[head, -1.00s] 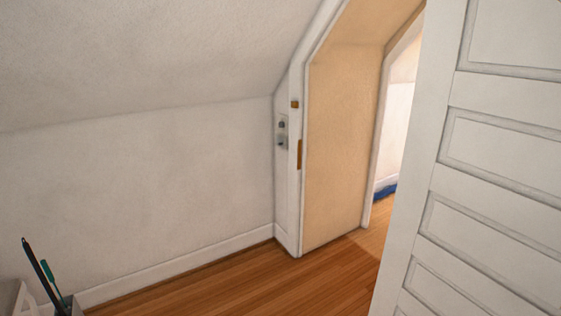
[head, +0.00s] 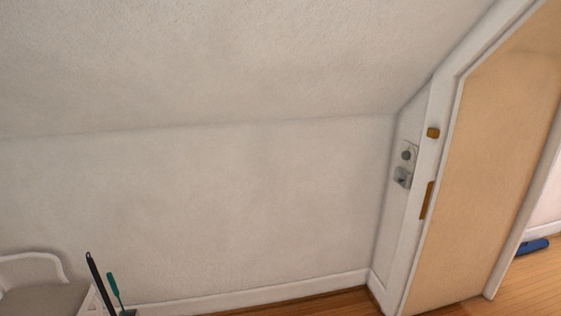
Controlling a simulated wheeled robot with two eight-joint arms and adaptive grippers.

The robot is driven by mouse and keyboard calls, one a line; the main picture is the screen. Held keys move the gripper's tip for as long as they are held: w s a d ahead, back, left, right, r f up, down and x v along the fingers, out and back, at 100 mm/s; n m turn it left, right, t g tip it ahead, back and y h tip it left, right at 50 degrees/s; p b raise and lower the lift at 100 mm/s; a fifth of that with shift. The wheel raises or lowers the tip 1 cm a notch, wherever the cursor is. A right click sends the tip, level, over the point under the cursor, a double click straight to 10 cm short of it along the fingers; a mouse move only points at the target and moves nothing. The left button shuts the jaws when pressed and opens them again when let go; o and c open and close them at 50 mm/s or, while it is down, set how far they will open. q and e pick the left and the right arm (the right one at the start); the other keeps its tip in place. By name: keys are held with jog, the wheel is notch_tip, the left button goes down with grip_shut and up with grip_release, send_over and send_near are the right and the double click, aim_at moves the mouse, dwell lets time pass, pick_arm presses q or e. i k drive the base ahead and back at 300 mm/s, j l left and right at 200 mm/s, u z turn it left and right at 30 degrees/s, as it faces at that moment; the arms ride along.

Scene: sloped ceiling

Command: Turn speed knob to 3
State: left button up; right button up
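A small wall plate (head: 406,164) is fixed on the narrow wall just left of the door frame. It carries a round dark knob (head: 406,155) in its upper part and a second grey fitting (head: 402,177) below. Any numbers or pointer marks on the knob are too small to read, so its setting cannot be told. Neither of my grippers shows in the head view.
The sloped ceiling (head: 230,60) comes down low over the white wall. A white chair (head: 35,268) and a holder with black (head: 98,280) and teal (head: 115,290) handles stand at lower left. The open doorway is at right, with a blue item (head: 533,246) beyond.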

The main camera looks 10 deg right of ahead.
aim_at(406, 155)
jog(key=i+z, duration=0.2)
jog(key=z, duration=0.2)
jog(key=i+j+z, duration=0.1)
jog(key=z, duration=0.25)
jog(key=i+j+z, duration=0.15)
jog(key=z, duration=0.25)
jog(key=i+j+z, duration=0.2)
jog(key=z, duration=0.15)
jog(key=i+l, duration=0.3)
jog(key=i, duration=0.15)
jog(key=i+l+z, duration=0.1)
jog(key=i+l, duration=0.2)
jog(key=i, duration=0.2)
jog(key=i+l, duration=0.3)
jog(key=i, duration=0.2)
